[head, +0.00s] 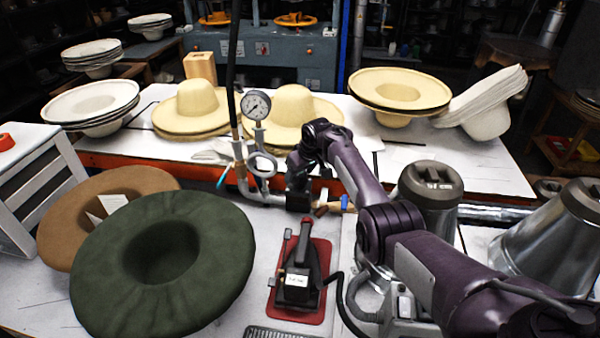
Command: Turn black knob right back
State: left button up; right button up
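My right arm reaches in from the lower right, and its dark gripper (299,199) points down at the middle of the workbench, beside the metal pipework and pressure gauge (256,105). The fingertips are small and dark, so I cannot tell whether they are open or shut. I cannot clearly make out a black knob; one may be hidden by the gripper and forearm. Small fittings with a wooden-coloured part, a blue part (347,203) and a red part lie just right of the gripper. My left gripper is not in view.
A green hat (205,245) and a brown hat (60,213) fill the bench's left. A black iron (298,268) stands on a red mat (321,295) in front of the gripper. Metal canisters (560,235) stand right. Cream hats (196,100) line the table behind.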

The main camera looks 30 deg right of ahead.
jog(key=shift+r, duration=0.1)
jog(key=v, duration=0.7)
jog(key=shift+s+r, duration=0.2)
jog(key=shift+r, duration=0.05)
dwell(0.5)
